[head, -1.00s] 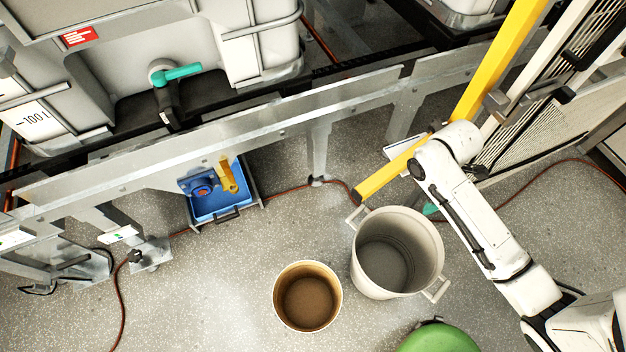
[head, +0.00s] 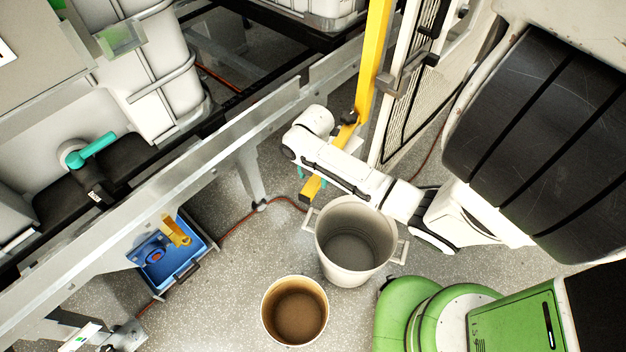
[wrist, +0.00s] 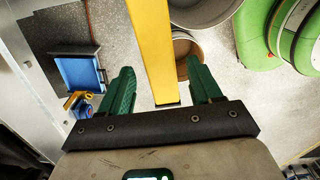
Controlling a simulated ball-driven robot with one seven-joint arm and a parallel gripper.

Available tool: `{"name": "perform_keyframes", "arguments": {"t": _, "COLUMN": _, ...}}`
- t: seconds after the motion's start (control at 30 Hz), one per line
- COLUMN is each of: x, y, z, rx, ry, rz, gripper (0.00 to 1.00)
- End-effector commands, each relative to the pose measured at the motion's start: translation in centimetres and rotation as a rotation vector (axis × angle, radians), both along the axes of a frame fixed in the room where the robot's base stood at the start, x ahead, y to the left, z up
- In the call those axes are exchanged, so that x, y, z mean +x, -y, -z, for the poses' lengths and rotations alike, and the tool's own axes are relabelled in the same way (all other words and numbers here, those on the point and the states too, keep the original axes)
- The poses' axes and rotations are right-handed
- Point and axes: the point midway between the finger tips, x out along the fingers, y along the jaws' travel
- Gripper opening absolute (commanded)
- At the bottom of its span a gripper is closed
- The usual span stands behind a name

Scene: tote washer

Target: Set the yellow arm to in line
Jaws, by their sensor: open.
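The long yellow arm (head: 373,65) is a square bar running from the top of the head view down to a free end near the grey bucket. My own white arm crosses in front of part of it. My gripper (head: 312,178) is at that free end, with a green finger showing on each side of the bar. In the wrist view the yellow bar (wrist: 153,45) passes between the open fingers of my gripper (wrist: 162,88), apart from both. Whether the fingers reach down past its sides is unclear.
A grey two-handled bucket (head: 355,270) and a tan bucket (head: 295,333) stand on the floor below the bar. A galvanised rail (head: 215,135) runs along the left. A blue tray (head: 190,262) sits by a smaller yellow lever (head: 176,231). A white louvred panel (head: 410,85) stands right of the bar.

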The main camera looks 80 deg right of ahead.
Motion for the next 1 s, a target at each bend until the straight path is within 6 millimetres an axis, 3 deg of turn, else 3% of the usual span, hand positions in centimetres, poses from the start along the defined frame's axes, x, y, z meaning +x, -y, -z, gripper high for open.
{"name": "perform_keyframes", "arguments": {"t": 0.2, "x": 0.0, "y": 0.0, "z": 2.3, "rx": 0.001, "ry": -0.001, "rz": 0.002, "gripper": 0.64}}
{"name": "perform_keyframes", "arguments": {"t": 0.57, "x": 0.0, "y": 0.0, "z": 2.8, "rx": -0.001, "ry": 0.001, "rz": 0.000, "gripper": 0.64}}
{"name": "perform_keyframes", "arguments": {"t": 1.0, "x": 0.0, "y": 0.0, "z": 2.8, "rx": 0.000, "ry": 0.001, "rz": 0.001, "gripper": 0.23}}
